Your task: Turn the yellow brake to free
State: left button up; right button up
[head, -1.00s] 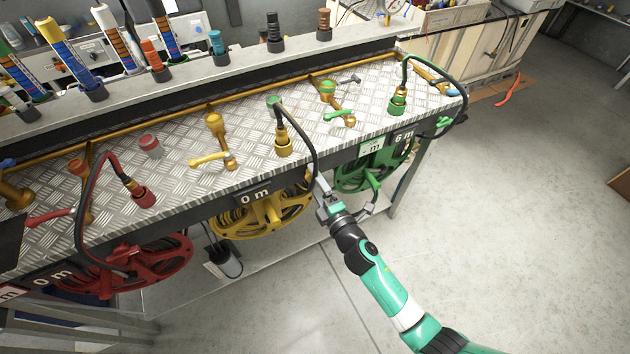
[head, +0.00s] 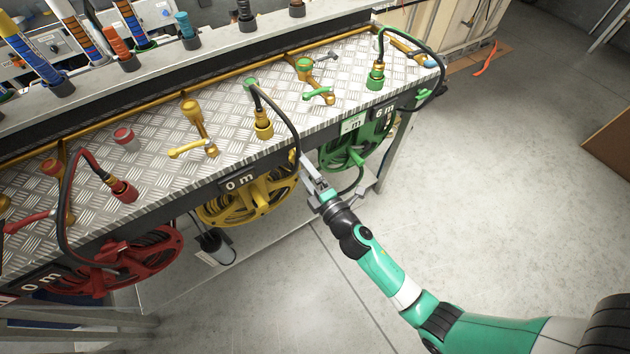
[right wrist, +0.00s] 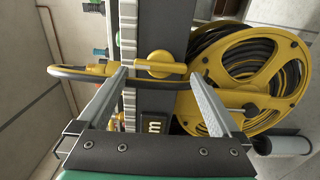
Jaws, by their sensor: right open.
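In the right wrist view a yellow round knob with a bar, which looks like the brake (right wrist: 160,63), sits on the dark front strip of the bench, beside the "0 m" label. It appears between my right gripper's fingertips (right wrist: 158,74); contact is not visible. The yellow reel (right wrist: 208,70) hangs to its right. In the head view my right gripper (head: 305,172) is open at the bench front, right of the yellow reel (head: 212,213); I cannot make out the brake there. My left gripper is not in view.
A black hose (head: 290,113) arches from the yellow fitting over the bench edge near my right gripper. The green reel (head: 345,157) is close on its right, the red reel (head: 172,240) farther left. The floor (head: 500,210) in front is clear.

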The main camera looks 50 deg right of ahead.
jog(key=v, duration=0.9)
jog(key=shift+a, duration=0.1)
